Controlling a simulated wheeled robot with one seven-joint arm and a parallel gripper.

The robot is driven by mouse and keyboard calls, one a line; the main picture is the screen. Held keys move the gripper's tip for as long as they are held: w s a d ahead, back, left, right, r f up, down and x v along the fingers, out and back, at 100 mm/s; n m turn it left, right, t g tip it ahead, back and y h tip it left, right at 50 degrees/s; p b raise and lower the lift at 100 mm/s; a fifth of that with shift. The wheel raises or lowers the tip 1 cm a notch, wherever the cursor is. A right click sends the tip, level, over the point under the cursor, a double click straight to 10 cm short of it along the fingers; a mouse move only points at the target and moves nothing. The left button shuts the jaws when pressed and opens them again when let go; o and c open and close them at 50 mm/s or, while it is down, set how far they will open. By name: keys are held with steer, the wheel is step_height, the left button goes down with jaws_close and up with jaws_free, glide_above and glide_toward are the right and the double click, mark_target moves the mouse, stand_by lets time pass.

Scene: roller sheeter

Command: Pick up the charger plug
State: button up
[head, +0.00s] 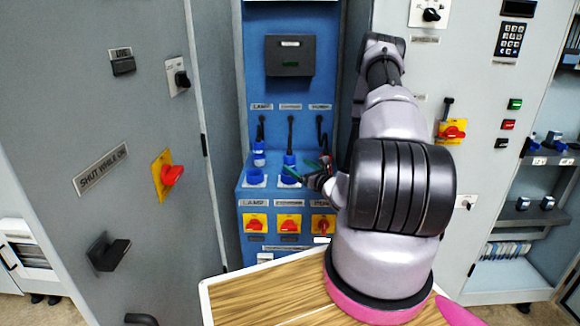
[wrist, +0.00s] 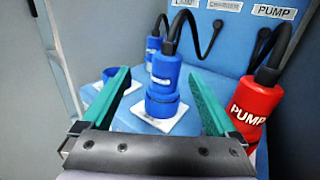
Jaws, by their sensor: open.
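The charger plug (wrist: 165,76), blue with a black cable from its top, stands upright between my fingers in the wrist view. It also shows in the head view (head: 289,160). Directly below it is a blue socket (wrist: 158,106) on a white plate; I cannot tell whether the plug is seated in it or stands just behind it. My gripper (wrist: 157,78) is open, one green finger on each side of the plug, with gaps visible. In the head view my gripper (head: 302,169) reaches the console from the right.
A red PUMP plug (wrist: 252,105) is close outside my right finger. Another blue plug (wrist: 152,46) stands behind left, near an open blue socket (wrist: 114,73). Black cables rise to the blue panel. Yellow-red switches (head: 289,224) line the console front; grey cabinets flank it.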

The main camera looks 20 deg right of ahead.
mark_target(292, 162)
steer(key=shift+w+d+f, duration=0.15)
steer(key=shift+w+f, duration=0.15)
steer(key=shift+f, duration=0.05)
steer(key=x, duration=0.5)
steer(key=shift+w+d, duration=0.1)
steer(key=shift+d, duration=0.05)
steer(key=x, duration=0.5)
steer(key=shift+w+d+f, duration=0.1)
steer(key=shift+d, duration=0.1)
jaws_close()
